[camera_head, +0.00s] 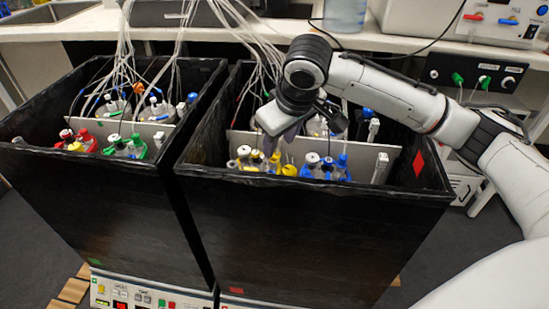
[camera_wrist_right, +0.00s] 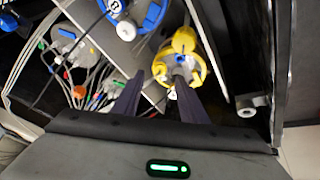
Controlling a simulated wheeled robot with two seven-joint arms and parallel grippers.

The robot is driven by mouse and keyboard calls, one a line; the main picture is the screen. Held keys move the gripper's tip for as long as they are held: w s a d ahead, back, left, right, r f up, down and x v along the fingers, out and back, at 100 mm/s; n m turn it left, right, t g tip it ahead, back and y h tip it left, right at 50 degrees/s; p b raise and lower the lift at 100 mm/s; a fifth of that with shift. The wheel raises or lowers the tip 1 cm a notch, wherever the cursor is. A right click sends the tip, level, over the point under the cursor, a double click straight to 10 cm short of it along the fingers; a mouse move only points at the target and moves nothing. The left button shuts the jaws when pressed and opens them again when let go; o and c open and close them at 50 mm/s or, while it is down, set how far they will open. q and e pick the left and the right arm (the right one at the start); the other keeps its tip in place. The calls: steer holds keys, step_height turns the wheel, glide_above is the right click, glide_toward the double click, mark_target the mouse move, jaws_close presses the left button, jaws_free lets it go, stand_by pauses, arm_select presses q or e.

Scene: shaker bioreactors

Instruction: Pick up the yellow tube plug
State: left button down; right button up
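Yellow plug-like parts show on a vessel in the right black box; one yellow cap (camera_head: 289,170) sits at its front. In the right wrist view a round yellow plug (camera_wrist_right: 184,39) stands at the edge of a yellow-ringed vessel top (camera_wrist_right: 196,72), with a small blue piece beside it. My right gripper (camera_head: 288,132) reaches down into the right box, above the vessels. Its two dark fingers (camera_wrist_right: 160,80) are apart, with nothing seen held between them. The fingertips point towards the yellow-ringed vessel, and one finger overlaps it in the picture. My left gripper is not in view.
The right black box (camera_head: 310,225) has high walls and a light divider (camera_head: 345,152). Blue-capped vessels (camera_head: 325,166) stand beside the yellow one. Bundled tubes (camera_head: 258,60) hang in from above. The left box (camera_head: 100,205) holds red- and green-capped vessels.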

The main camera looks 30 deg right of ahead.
mark_target(276, 153)
steer(key=b+x, duration=0.1)
steer(key=x, duration=0.3)
steer(key=shift+w+f, duration=0.1)
steer(key=shift+f, duration=0.2)
steer(key=shift+c, duration=0.4)
jaws_close()
steer(key=shift+r, duration=0.15)
